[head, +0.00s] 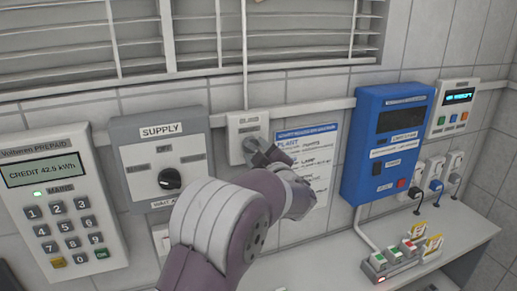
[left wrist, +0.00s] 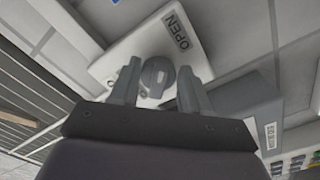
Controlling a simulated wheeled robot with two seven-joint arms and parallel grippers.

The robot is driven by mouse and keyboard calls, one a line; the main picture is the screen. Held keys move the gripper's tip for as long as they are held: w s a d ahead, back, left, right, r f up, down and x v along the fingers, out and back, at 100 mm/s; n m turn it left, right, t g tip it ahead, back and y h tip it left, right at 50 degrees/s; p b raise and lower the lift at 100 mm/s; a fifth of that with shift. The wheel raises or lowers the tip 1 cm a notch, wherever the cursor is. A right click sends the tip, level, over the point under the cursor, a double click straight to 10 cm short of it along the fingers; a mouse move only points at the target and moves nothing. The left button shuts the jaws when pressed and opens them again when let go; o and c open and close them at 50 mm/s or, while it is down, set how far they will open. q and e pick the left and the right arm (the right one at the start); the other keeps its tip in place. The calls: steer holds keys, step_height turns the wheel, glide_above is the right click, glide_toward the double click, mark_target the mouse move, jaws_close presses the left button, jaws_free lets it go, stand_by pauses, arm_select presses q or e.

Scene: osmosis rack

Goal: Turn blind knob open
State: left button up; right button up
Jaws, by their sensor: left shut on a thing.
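The blind knob (left wrist: 154,76) is a round grey knob with a raised grip bar. It sits on a small white wall plate (head: 243,122) labelled BLIND, left of the middle in the head view. In the left wrist view the plate (left wrist: 125,57) shows a dark OPEN label. My left gripper (head: 262,152) is at the plate, its fingers shut on the knob. In the left wrist view my left gripper (left wrist: 158,85) has one finger on each side of the knob. In the head view the gripper mostly hides the knob. My right gripper is out of view.
A grey SUPPLY box (head: 160,152) with a black knob is left of the plate. A keypad meter (head: 62,200) is farther left. A paper notice (head: 318,160) and a blue box (head: 385,145) are to the right. The window blind (head: 200,40) is above. A shelf (head: 450,232) holds small items.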

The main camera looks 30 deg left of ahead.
arm_select(q)
steer(key=shift+m, duration=0.3)
steer(key=o, duration=1.1)
steer(key=shift+c, duration=0.2)
steer(key=b+v, duration=0.3)
steer(key=v, duration=0.9)
steer(key=shift+s+d+b, duration=0.2)
steer(key=shift+s+b, duration=0.05)
steer(key=shift+b, duration=0.15)
